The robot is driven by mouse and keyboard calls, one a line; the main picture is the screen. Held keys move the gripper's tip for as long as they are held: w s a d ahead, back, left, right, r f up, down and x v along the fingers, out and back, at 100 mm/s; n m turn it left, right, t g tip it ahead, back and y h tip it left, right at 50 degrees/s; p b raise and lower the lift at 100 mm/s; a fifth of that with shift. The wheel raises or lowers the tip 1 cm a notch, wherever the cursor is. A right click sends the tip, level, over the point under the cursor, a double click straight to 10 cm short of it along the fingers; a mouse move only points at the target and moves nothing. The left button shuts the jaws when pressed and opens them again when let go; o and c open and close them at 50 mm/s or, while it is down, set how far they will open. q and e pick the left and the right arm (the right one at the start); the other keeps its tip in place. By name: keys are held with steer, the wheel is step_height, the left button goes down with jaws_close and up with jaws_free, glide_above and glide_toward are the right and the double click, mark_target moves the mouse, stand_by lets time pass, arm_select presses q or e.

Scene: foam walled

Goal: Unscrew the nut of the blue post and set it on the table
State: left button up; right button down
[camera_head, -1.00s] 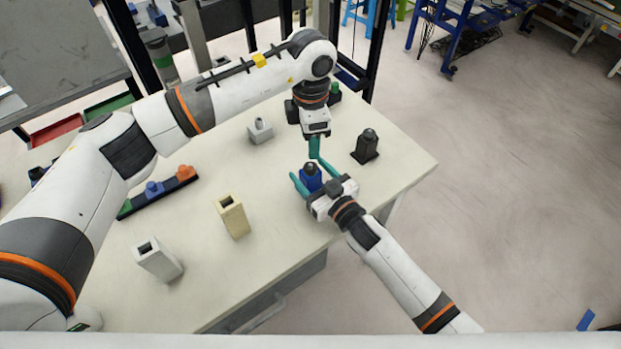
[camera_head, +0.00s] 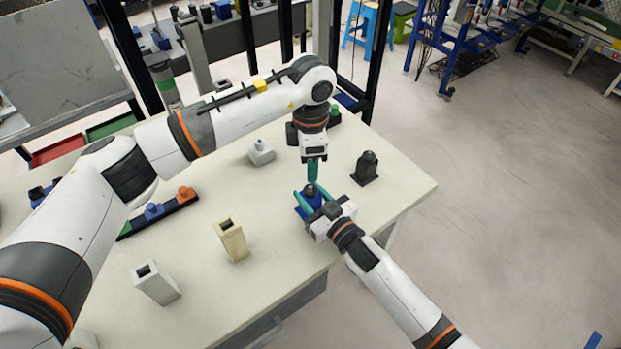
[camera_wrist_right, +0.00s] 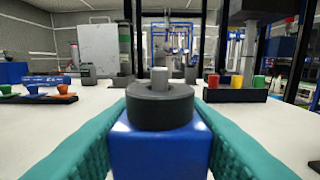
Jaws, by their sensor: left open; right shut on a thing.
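The blue post (camera_head: 302,211) stands on the table near its front right edge. A dark round nut (camera_wrist_right: 160,106) sits around a grey stud on top of it; the nut also shows in the head view (camera_head: 310,189). My right gripper (camera_head: 309,197) is shut on the blue post, with one teal finger along each side below the nut. My left gripper (camera_head: 313,172) is open and empty, pointing down just above and behind the nut. In the head view its fingers overlap, so the gap between them is hidden.
The table (camera_head: 200,255) also holds a black post (camera_head: 366,168), a light grey post (camera_head: 261,153), a beige socket block (camera_head: 231,240), a white socket block (camera_head: 156,283) and a dark rack (camera_head: 180,203) with coloured pegs. Bare table lies between the blue post and the beige block.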

mark_target(311, 187)
arm_select(q)
steer(key=m, duration=0.5)
steer(key=shift+m, duration=0.3)
steer(key=m, duration=0.5)
steer(key=shift+m, duration=0.4)
steer(key=m, duration=0.5)
steer(key=shift+r+m, duration=0.1)
steer(key=shift+m, duration=0.3)
steer(key=m, duration=0.3)
steer(key=shift+m, duration=0.4)
steer(key=shift+f, duration=4)
steer(key=shift+c, duration=0.4)
